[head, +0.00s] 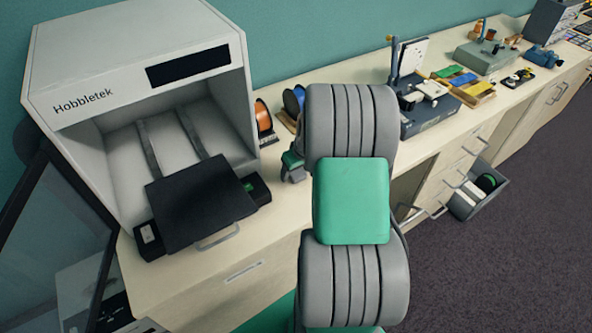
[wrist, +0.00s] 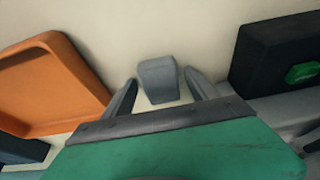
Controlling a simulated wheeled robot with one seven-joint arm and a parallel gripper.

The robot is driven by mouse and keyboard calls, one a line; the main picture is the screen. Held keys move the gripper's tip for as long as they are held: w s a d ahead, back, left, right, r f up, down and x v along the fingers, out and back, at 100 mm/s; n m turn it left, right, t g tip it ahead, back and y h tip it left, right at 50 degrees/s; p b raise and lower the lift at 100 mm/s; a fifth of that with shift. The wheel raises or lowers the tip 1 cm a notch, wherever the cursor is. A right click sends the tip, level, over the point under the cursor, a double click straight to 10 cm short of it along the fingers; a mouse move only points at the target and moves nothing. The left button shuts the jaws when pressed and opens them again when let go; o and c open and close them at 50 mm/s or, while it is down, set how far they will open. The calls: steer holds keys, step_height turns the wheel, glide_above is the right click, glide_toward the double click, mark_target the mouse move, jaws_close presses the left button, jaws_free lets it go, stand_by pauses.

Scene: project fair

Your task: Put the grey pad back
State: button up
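The grey pad, seemingly the small grey block (wrist: 158,80) in the wrist view, lies on the pale counter just beyond my fingertips. My gripper (wrist: 160,92) is open, with one finger to each side of the block in the picture and a gap on both sides. I cannot tell how far above it the fingers are. In the head view my gripper (head: 292,168) is over the counter to the right of the printer, partly behind my arm. The block is not visible there.
A white printer (head: 85,115) with a black plate (head: 200,203) stands left. An orange tray (wrist: 45,85) and a black box with a green button (wrist: 285,55) flank the block. Spools (head: 263,117) stand behind my gripper. A drawer (head: 478,195) hangs open at right.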

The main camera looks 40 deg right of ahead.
steer(key=shift+r, duration=0.15)
steer(key=shift+r, duration=0.25)
steer(key=b+v, duration=0.2)
steer(key=v, duration=1)
steer(key=s+a+r, duration=0.2)
steer(key=s+a, duration=0.2)
steer(key=a, duration=0.7)
steer(key=s+a+r, duration=0.2)
steer(key=s+a, duration=0.3)
steer(key=a, duration=0.7)
steer(key=shift+s+a+r+n, duration=0.25)
steer(key=shift+a+r+n, duration=0.05)
steer(key=shift+n, duration=0.1)
